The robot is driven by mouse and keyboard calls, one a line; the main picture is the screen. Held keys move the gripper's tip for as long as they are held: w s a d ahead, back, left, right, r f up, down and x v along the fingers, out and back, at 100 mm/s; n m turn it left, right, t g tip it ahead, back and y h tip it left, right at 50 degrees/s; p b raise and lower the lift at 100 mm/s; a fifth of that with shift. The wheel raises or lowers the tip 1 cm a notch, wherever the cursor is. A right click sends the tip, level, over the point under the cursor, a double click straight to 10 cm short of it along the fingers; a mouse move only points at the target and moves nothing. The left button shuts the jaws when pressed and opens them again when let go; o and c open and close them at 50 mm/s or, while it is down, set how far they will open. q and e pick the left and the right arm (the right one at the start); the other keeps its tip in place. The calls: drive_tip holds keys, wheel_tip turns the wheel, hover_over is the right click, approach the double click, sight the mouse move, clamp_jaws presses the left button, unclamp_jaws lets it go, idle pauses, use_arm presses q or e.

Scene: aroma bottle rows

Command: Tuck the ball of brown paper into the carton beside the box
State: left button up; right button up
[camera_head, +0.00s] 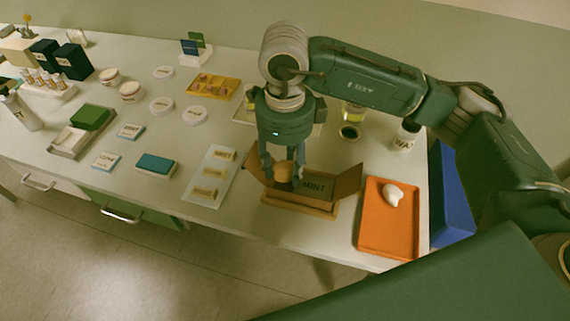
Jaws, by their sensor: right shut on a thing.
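The ball of brown paper (284,171) is between the fingers of my right gripper (282,176). The gripper points down and is shut on it. The ball is at the left part of the open brown carton (349,183), at about the height of its flaps; whether it touches the bottom I cannot tell. A brown box marked "MINT" (314,186) is in the carton, just right of the ball. The carton's inside is partly hidden by the fingers and the front wall. My left gripper is not in view.
An orange tray (375,233) with a white lump (393,195) lies right of the carton. A white card with several tan pieces (222,154) lies left. A bottle (405,136) and a dark-topped jar (349,132) stand behind. The table's front edge is close to the carton.

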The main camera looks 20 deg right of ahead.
idle(0.4)
drive_tip(key=o, duration=0.8)
drive_tip(key=shift+o, duration=0.2)
drive_tip(key=shift+r+p, duration=2.3)
drive_tip(key=shift+r, duration=2.2)
